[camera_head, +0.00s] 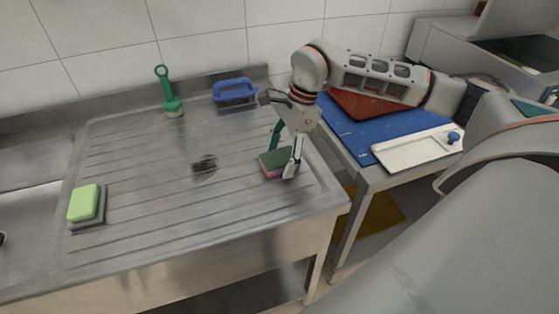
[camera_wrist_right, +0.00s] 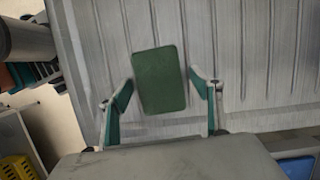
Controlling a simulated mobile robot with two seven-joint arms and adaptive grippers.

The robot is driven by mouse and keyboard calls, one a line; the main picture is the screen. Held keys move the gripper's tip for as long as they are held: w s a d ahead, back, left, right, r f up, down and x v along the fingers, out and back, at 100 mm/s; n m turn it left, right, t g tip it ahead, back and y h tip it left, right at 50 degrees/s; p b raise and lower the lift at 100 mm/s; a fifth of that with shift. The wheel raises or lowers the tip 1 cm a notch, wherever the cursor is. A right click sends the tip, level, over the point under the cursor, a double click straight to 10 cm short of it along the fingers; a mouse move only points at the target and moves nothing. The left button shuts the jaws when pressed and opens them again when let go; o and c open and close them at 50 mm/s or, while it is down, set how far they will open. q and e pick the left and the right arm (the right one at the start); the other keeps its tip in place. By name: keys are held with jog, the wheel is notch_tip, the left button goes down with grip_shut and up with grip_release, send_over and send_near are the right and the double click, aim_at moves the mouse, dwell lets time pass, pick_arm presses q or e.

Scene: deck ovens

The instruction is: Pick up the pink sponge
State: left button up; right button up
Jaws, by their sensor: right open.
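The pink sponge (camera_head: 273,172) lies on the ribbed steel drainboard near its right end, with a dark green top face and a pink lower layer. In the right wrist view its green face (camera_wrist_right: 159,80) fills the space between the fingers. My right gripper (camera_head: 283,160) is open and comes down over the sponge, one finger on each side. In the wrist view the fingers (camera_wrist_right: 164,95) stand apart from the sponge's edges, with small gaps. My left gripper is in neither view.
A light green sponge (camera_head: 83,203) lies at the drainboard's left. A green brush (camera_head: 171,104) and a blue-handled brush (camera_head: 235,91) are at the back by the wall. A side table to the right holds a blue board (camera_head: 352,132), a red board (camera_head: 362,106) and a white board (camera_head: 415,150).

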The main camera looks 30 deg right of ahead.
aim_at(281, 157)
jog(key=shift+f, duration=0.2)
jog(key=c, duration=0.8)
notch_tip(281, 157, up, 21)
jog(key=shift+f+p, duration=0.2)
jog(key=shift+p, duration=0.2)
jog(key=shift+f, duration=0.1)
jog(key=c, duration=0.3)
